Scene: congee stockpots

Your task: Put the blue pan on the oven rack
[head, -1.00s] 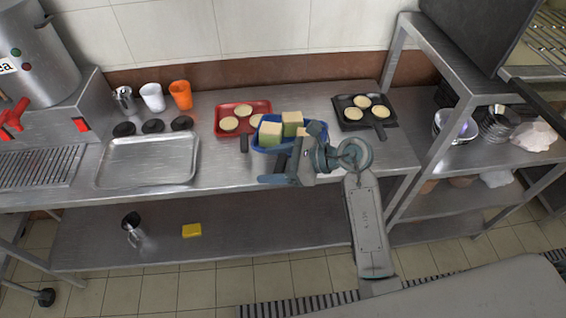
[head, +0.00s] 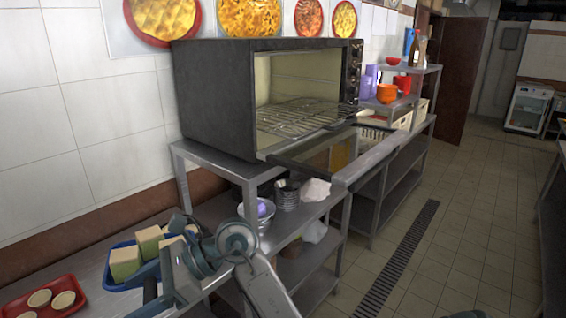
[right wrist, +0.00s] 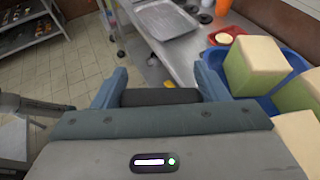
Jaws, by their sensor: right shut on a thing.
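The blue pan (head: 110,280) holds several pale green and yellow blocks (head: 125,263) and shows at the lower left of the head view. My right gripper (head: 168,284) is at its near side. In the right wrist view, its two fingers are shut on the pan's dark handle (right wrist: 160,97), with the blue pan body (right wrist: 286,50) to the right. Whether the pan is clear of the counter is hard to tell. The oven rack (head: 300,116) is a wire grid in the black oven (head: 215,100), above and right of the pan. My left gripper is not in view.
The oven door (head: 345,165) hangs open in front of the rack. Metal bowls (head: 288,194) stand on the shelf below the oven. A red pan (head: 45,300) with pale rounds sits at the lower left. The tiled floor (head: 450,210) at right is clear.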

